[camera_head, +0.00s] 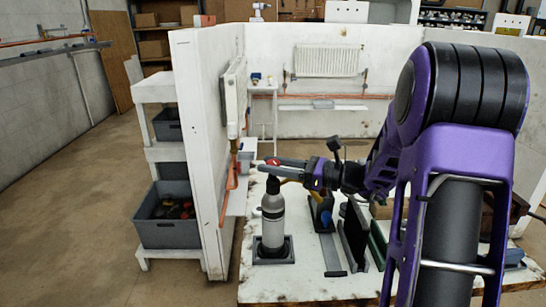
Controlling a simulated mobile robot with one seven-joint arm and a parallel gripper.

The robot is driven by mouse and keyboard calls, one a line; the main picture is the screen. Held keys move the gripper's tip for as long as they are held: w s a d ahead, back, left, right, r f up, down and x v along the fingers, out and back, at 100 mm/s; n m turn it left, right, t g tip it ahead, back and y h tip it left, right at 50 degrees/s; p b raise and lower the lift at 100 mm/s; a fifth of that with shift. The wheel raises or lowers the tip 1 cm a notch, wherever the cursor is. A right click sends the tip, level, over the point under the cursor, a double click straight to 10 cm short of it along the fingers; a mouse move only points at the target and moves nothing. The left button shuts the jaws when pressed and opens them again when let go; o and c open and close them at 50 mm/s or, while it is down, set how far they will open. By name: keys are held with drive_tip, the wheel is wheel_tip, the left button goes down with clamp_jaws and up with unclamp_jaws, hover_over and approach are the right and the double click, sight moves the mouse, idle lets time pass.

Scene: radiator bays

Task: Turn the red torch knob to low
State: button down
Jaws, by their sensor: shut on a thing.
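A torch with a grey cylinder (273,220) and a black top (272,186) stands upright in a dark square holder at the left front of the white bench. A small red knob (271,161) shows just above the black top. My gripper (279,163) comes in from the right, roughly level, with its fingertips at the red knob. The jaws are shut on the knob and partly hide it. The knob's setting marks are too small to read.
Right of the torch on the bench (300,285) are a blue and black item (325,213), a grey strip (331,255) and a dark upright plate (354,236). A white partition (204,150) with a radiator stands close on the left. Grey bins (168,235) stand beyond it.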

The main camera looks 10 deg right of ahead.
drive_tip(key=n+g+y+p, duration=0.1)
drive_tip(key=g, duration=0.1)
drive_tip(key=n+g+y+p, duration=0.1)
drive_tip(key=n+g+p, duration=0.1)
drive_tip(key=g, duration=0.1)
drive_tip(key=shift+r+n, duration=0.2)
drive_tip(key=shift+n, duration=0.1)
drive_tip(key=shift+f+n+g+y+p, duration=0.1)
drive_tip(key=shift+n+g+y+p, duration=0.1)
drive_tip(key=shift+n+g+p, duration=0.95)
drive_tip(key=shift+f+n+g+y+p, duration=0.15)
drive_tip(key=shift+n+g+p, duration=0.4)
drive_tip(key=shift+g, duration=1.1)
drive_tip(key=shift+r, duration=0.1)
drive_tip(key=shift+c, duration=2.4)
unclamp_jaws()
drive_tip(key=w+d, duration=0.1)
drive_tip(key=d, duration=1.6)
drive_tip(key=shift+d+p, duration=0.2)
drive_tip(key=shift+p, duration=0.1)
